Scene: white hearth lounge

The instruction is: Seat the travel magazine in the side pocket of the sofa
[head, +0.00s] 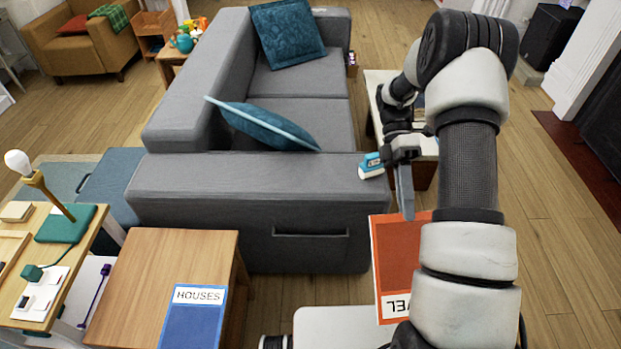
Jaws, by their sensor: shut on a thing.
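The travel magazine (392,262), with an orange-red cover and a white band with upside-down letters, hangs below my gripper (406,208). My gripper is shut on its upper edge, and my arm hides its right part. The magazine is to the right of the grey sofa's (240,195) near arm, apart from the pocket. The side pocket (310,248) is a dark slot with a raised lip on the outer face of that arm. Nothing shows sticking out of it.
A wooden side table (160,270) with a blue HOUSES magazine (193,318) stands in front of the sofa at left. A desk (62,262) with a lamp is further left. A low table (425,175) stands behind my arm. Wooden floor is clear at right.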

